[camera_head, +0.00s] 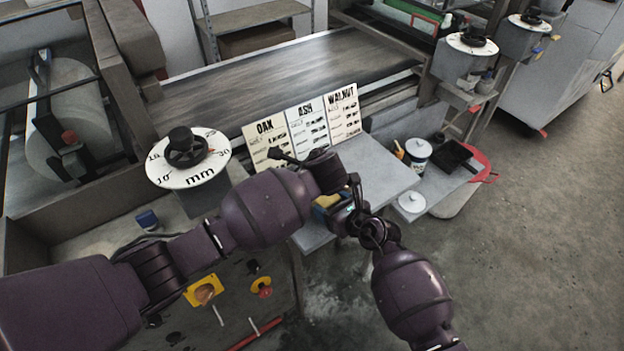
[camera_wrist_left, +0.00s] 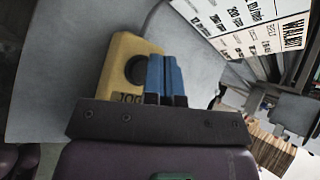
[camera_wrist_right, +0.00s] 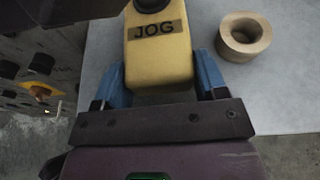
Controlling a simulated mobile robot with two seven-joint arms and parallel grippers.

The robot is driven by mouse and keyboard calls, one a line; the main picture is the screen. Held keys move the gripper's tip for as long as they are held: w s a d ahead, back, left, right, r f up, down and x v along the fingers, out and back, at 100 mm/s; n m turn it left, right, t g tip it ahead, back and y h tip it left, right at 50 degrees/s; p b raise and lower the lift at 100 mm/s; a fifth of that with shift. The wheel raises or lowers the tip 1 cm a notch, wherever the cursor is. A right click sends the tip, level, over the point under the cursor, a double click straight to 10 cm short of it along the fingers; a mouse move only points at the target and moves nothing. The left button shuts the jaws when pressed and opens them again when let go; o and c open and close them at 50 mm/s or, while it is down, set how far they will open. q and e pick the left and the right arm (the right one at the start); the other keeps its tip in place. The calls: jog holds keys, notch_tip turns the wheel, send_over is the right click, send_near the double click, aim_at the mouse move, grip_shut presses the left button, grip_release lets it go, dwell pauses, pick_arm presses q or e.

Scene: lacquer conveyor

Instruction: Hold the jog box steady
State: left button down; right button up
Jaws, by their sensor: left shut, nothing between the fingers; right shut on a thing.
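The jog box is a yellow block marked JOG with a black knob. In the right wrist view the jog box (camera_wrist_right: 158,62) sits between the blue fingers of my right gripper (camera_wrist_right: 160,85), which is shut on it. In the head view only a bit of yellow shows beside my right gripper (camera_head: 338,208), mostly hidden by my arms. In the left wrist view my left gripper (camera_wrist_left: 164,78) is shut and empty, its blue fingers together in front of the jog box (camera_wrist_left: 115,62). I cannot tell whether they touch it.
A grey shelf (camera_head: 378,172) lies under the grippers. Oak, ash and walnut cards (camera_head: 312,122) stand behind. A dial marked mm (camera_head: 205,172) is at left; a white tub (camera_head: 418,150) and black tray (camera_head: 450,157) are at right.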

pick_arm(q)
jog(key=shift+r, duration=2.55)
pick_arm(e)
jog(key=o, duration=1.1)
